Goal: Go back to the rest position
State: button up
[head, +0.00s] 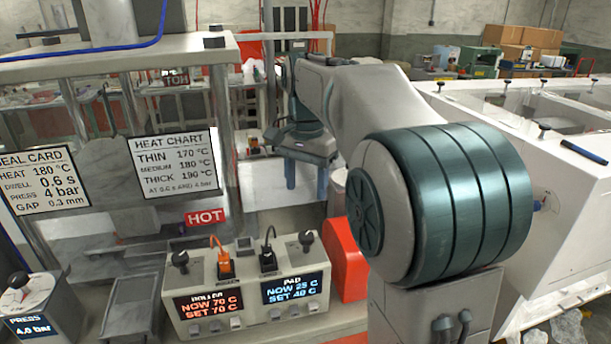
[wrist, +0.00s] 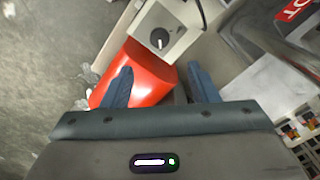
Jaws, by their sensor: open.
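My gripper (head: 306,178) hangs in the middle of the head view, with its blue fingers pointing down. In the wrist view my gripper (wrist: 160,70) shows two blue fingers spread apart with nothing held between them. Beyond the fingers in the wrist view is a red rounded body (wrist: 150,75), beside the control box (wrist: 165,28) with a dark knob. The fingers appear apart from the red body, though the depth is hard to judge. My arm covers much of the right side of the head view.
The control box (head: 245,285) has roller and pad displays and plugged cables. The red body (head: 344,262) sits at its right. A press frame with heat chart (head: 174,163) stands left, with a press gauge box (head: 35,308). A white bench (head: 480,100) is at right.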

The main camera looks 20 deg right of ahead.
jog(key=shift+r, duration=0.75)
jog(key=s+f+n+t, duration=0.1)
jog(key=s+f+n, duration=0.3)
jog(key=s+f, duration=0.3)
jog(key=s+f+n+t, duration=0.2)
jog(key=s+f+n, duration=0.3)
jog(key=s, duration=0.9)
notch_tip(320, 180, down, 2)
jog(key=shift+f, duration=0.1)
jog(key=shift+a, duration=0.15)
